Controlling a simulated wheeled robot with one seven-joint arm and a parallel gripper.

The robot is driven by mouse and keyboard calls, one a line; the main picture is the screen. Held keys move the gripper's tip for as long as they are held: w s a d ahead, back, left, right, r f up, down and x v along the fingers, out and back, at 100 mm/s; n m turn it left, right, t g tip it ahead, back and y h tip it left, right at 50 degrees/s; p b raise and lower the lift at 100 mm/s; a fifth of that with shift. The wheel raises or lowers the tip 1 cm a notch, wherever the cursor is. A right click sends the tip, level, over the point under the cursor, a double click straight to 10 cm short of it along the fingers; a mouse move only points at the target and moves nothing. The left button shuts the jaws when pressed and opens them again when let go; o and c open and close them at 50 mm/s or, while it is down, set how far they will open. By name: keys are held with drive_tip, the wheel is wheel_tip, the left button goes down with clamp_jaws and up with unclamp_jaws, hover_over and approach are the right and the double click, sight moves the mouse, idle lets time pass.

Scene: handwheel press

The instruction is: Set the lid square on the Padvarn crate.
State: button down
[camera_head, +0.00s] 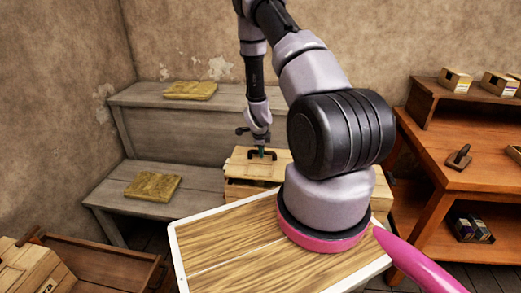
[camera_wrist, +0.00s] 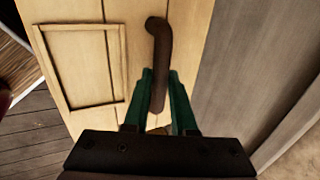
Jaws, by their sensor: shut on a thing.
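The lid (camera_head: 246,170) is a pale plank panel with a dark bar handle (camera_head: 256,154). In the wrist view the lid (camera_wrist: 185,30) also shows a thin rectangular frame (camera_wrist: 123,75) to the left of the handle (camera_wrist: 158,60). My gripper (camera_head: 263,149) is upright over the lid. Its green fingers (camera_wrist: 160,85) are shut on the handle, one on each side. A pale wooden crate (camera_head: 238,190) shows just under the lid, with a dark line between them. I cannot tell whether the lid touches the crate or sits square. My arm hides much of the crate's right side.
A grey stepped bench stands behind and left, with yellowish slabs on its upper step (camera_head: 190,91) and lower step (camera_head: 153,187). An orange-brown workbench (camera_head: 455,200) at right holds small boxes (camera_head: 455,79) and a dark tool (camera_head: 460,156). Pale crates (camera_head: 30,272) stand at lower left.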

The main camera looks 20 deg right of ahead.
sight(262, 160)
drive_tip(key=shift+f, duration=2.05)
drive_tip(key=c, duration=0.7)
unclamp_jaws()
drive_tip(key=shift+o, duration=0.2)
drive_tip(key=shift+f, duration=0.1)
drive_tip(key=v, duration=1.1)
drive_tip(key=shift+r, duration=0.4)
